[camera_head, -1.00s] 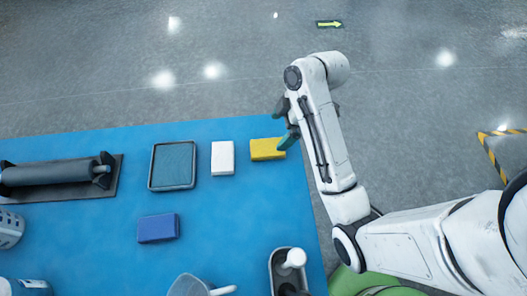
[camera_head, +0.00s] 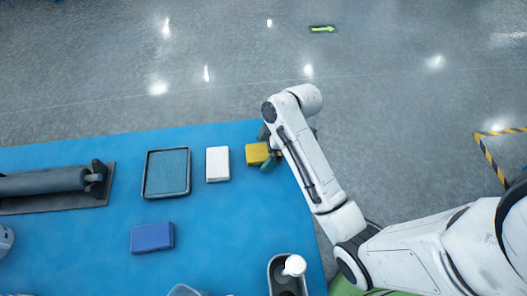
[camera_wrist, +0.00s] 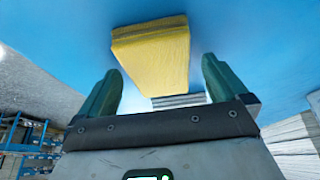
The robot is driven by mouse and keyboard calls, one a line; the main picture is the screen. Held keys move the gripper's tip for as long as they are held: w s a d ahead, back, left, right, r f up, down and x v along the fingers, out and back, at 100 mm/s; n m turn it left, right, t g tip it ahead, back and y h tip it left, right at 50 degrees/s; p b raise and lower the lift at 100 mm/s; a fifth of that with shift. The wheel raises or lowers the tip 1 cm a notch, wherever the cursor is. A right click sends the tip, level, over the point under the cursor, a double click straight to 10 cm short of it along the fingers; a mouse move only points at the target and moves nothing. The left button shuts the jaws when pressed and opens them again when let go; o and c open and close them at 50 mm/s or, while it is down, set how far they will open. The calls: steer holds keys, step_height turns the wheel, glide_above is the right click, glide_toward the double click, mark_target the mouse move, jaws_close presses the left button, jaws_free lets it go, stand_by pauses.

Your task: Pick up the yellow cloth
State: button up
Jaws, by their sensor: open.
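The yellow cloth (camera_head: 257,154) is a folded block lying on the blue table near its far right corner. My gripper (camera_head: 267,149) is at the cloth's right end, and its dark green fingers partly hide that end in the head view. In the wrist view the cloth (camera_wrist: 153,52) is ahead of and between the two fingers of my gripper (camera_wrist: 161,82), slightly left of centre. The fingers are apart and open, with blue surface showing between each fingertip and the cloth. I cannot tell exactly how far the fingers reach around the cloth.
On the blue table (camera_head: 90,240), a white block (camera_head: 217,164) lies left of the cloth, then a dark tray (camera_head: 167,173). A blue block (camera_head: 152,237) lies nearer. A dark roller (camera_head: 45,181) is at the left. A grey caddy (camera_head: 286,284) with a white-topped item stands at the front right.

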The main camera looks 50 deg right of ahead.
mark_target(259, 152)
steer(key=shift+c, duration=0.5)
steer(key=c, duration=1.1)
steer(key=shift+r, duration=0.2)
steer(key=shift+r, duration=0.25)
step_height(259, 152, up, 2)
steer(key=shift+r+b, duration=0.15)
steer(key=shift+b, duration=0.35)
steer(key=shift+s+d+r+p, duration=0.35)
steer(key=shift+s+r+p, duration=0.45)
steer(key=shift+s+r, duration=1.2)
steer(key=shift+s+d+r+p, duration=0.35)
steer(key=shift+s+r+p, duration=0.7)
steer(key=shift+s, duration=1.6)
steer(key=shift+s+d+r+p, duration=0.35)
steer(key=shift+s+r+p, duration=0.15)
steer(key=shift+s+r, duration=1.6)
